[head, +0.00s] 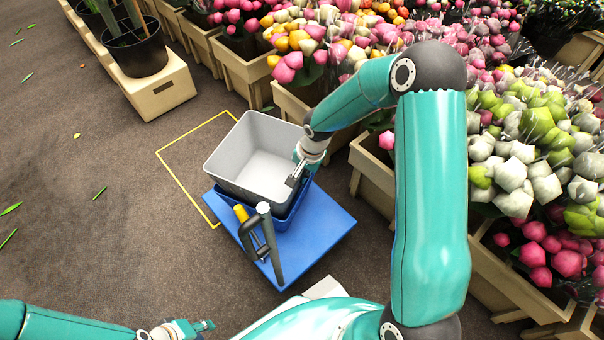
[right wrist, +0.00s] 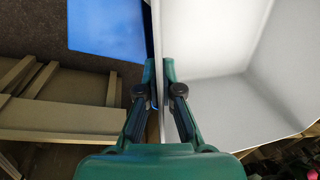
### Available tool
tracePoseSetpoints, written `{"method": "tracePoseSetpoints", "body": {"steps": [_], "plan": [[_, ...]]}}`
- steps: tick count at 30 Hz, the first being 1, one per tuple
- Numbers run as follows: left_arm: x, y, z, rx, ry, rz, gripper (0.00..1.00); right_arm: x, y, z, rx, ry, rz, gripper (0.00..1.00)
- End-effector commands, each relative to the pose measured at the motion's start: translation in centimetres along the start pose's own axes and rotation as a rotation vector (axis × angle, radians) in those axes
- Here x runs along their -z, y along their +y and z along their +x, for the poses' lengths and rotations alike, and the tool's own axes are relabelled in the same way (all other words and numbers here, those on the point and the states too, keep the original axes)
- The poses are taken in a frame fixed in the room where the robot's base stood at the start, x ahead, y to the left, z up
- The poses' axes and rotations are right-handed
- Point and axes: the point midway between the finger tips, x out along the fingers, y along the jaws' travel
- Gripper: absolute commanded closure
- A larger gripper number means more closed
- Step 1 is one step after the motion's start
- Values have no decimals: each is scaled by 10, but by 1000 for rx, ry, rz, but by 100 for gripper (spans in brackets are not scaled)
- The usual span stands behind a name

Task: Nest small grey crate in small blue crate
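The small grey crate (head: 238,170) is upright in the middle of the head view, its inside empty. The small blue crate (head: 283,220) shows below it along its lower right sides; the grey crate hides the rest. I cannot tell how deep the grey crate sits in it. My right gripper (head: 293,180) is at the grey crate's right wall. In the right wrist view its fingers (right wrist: 158,72) stand on both sides of the grey crate's wall (right wrist: 215,40), closed on it. My left gripper (head: 208,326) is low at the bottom edge, away from the crates; its finger gap is unclear.
The blue crate is on a flat blue platform (head: 325,225) with a dark upright handle (head: 268,245) and a yellow-topped part at its front left. A yellow outline (head: 180,180) marks the floor. Wooden flower boxes (head: 372,170) stand close on the right. The left floor is mostly clear.

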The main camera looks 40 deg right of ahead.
Motion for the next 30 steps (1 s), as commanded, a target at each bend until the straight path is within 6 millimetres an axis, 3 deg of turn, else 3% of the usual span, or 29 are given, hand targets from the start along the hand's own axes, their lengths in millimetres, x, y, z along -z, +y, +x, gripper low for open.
{"method": "tracePoseSetpoints", "body": {"steps": [6, 12, 18, 24, 30], "plan": [[0, 0, 0, 0, 0, 0, 69, 1, -1, -1, 4, 3, 0, 100], [0, 0, 0, 0, 0, 0, 69, 1, -1, -1, 3, 2, 0, 65], [0, 0, 0, 0, 0, 0, 69, 0, -1, -1, 2, 1, 0, 65], [0, 0, 0, 0, 0, 0, 69, 0, 0, 0, -2, -1, 0, 33], [0, 0, 0, 0, 0, 0, 69, 0, 0, 0, 0, 0, 0, 31]]}}
